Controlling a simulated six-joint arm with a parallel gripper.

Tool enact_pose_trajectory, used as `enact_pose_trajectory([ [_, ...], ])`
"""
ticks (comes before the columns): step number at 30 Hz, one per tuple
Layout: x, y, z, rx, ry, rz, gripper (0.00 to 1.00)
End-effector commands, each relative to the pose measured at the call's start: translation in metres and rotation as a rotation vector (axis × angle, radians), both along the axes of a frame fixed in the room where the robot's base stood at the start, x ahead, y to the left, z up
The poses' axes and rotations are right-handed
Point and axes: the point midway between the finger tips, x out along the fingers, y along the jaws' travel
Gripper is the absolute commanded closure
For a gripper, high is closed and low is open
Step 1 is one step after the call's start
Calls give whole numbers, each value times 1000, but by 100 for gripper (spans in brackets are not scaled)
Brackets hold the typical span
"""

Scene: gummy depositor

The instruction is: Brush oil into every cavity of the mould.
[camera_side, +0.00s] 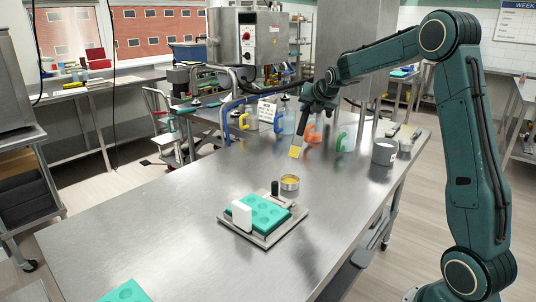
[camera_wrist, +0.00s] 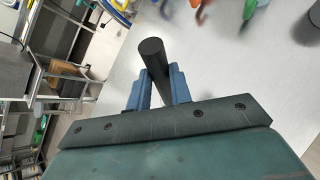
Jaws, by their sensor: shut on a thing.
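My gripper (camera_side: 316,104) is shut on the dark handle of a brush (camera_side: 302,130); the handle also shows between my blue fingers in the wrist view (camera_wrist: 152,55). The brush hangs tilted over the far part of the table, its yellowish bristle end pointing down, apart from the mould. A teal mould (camera_side: 268,221) with several round cavities lies on a metal plate (camera_side: 267,241). A small round tin with yellow contents, likely the oil (camera_side: 289,182), stands just behind the mould. I cannot tell whether any cavity is oiled.
A white block (camera_side: 242,216) and a black upright cylinder (camera_side: 275,188) stand at the mould. Several jugs with coloured handles (camera_side: 345,139) line the back. Another teal piece (camera_side: 124,292) lies front left. The left tabletop is clear.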

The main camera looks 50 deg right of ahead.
Motion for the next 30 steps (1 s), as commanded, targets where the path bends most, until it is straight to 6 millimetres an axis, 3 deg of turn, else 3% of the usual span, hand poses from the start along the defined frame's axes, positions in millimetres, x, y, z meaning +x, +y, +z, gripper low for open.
enact_pose_trajectory([
  [8,0,3,1,1,1,5,100],
  [14,2,26,4,11,18,43,100],
  [20,2,77,11,33,58,126,100],
  [30,-19,192,19,77,170,316,100],
])
